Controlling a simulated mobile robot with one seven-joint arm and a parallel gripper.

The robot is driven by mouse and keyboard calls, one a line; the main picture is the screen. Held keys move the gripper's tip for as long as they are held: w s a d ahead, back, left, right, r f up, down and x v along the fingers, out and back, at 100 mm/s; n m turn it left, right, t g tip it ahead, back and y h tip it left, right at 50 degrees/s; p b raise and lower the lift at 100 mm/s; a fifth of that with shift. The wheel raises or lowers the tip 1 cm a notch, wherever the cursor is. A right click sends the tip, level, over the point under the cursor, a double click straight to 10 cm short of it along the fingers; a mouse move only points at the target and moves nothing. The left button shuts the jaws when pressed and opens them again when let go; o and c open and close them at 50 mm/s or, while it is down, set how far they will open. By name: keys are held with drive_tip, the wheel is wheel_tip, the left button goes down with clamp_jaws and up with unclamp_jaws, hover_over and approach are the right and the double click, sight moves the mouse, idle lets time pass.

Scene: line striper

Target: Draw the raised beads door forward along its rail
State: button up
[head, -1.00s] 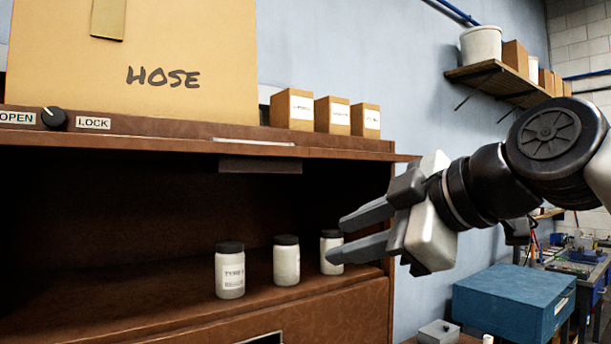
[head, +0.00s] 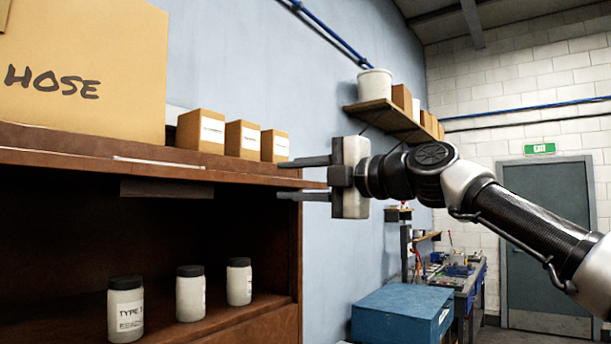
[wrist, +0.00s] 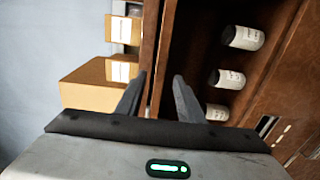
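The brown cabinet (head: 60,165) stands open at the front. A dark flat strip (head: 165,188) shows just under its top board; it looks like the front edge or pull of the raised door, and the rest of the door and its rail are hidden. My gripper (head: 300,179) is open and empty at the right end of the top board, one finger above the other. In the wrist view, my gripper (wrist: 157,82) has its fingers on either side of the brown board edge (wrist: 153,60). I cannot tell whether they touch it.
Several white jars with dark lids, one a front jar (head: 126,310), stand inside the cabinet. Small cartons (head: 242,138) and a large HOSE box (head: 90,80) sit on top. A blue case (head: 402,315) and a wall shelf (head: 395,118) are at the right.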

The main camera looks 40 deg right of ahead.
sight(272, 182)
drive_tip(key=shift+x, duration=2.75)
clamp_jaws()
drive_tip(key=shift+s+f, duration=0.1)
